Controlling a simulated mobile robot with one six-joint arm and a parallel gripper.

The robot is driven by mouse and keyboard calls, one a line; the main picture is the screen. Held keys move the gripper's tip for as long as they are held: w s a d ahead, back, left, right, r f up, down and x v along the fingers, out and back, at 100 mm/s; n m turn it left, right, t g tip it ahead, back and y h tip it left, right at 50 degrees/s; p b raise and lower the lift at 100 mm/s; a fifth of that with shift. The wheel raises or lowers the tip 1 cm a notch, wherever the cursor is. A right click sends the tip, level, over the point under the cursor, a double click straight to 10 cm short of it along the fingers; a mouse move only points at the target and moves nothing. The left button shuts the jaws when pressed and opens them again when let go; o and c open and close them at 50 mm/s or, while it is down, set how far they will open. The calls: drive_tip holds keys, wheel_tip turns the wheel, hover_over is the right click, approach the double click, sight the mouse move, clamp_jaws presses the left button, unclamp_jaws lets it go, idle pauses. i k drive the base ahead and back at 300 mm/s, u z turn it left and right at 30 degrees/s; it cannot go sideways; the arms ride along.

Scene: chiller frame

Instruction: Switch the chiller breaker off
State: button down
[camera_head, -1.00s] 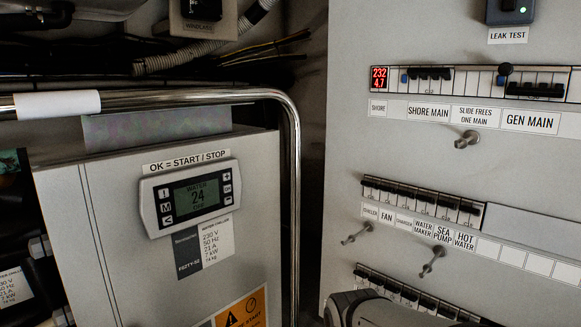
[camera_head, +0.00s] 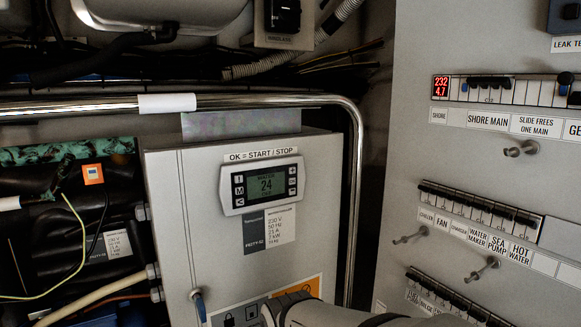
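The middle breaker row (camera_head: 480,207) is on the grey panel at the right. Its leftmost label reads CHILLER (camera_head: 426,217), with the chiller breaker (camera_head: 428,190) above it at the row's left end. Its dark lever is too small to tell whether it is up or down. FAN, CHARGER, WATER MAKER, SEA PUMP and HOT WATER labels follow to the right. A grey piece of my arm shows at the bottom edge, below and left of this row. My gripper is out of view.
Metal pegs (camera_head: 520,149) stick out of the panel. Another breaker row (camera_head: 470,74) is above and one (camera_head: 440,297) below.

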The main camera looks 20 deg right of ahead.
sight(425, 189)
drive_tip(key=u, duration=0.1)
drive_tip(key=k, duration=1.2)
drive_tip(key=z, duration=0.45)
drive_tip(key=i, duration=1)
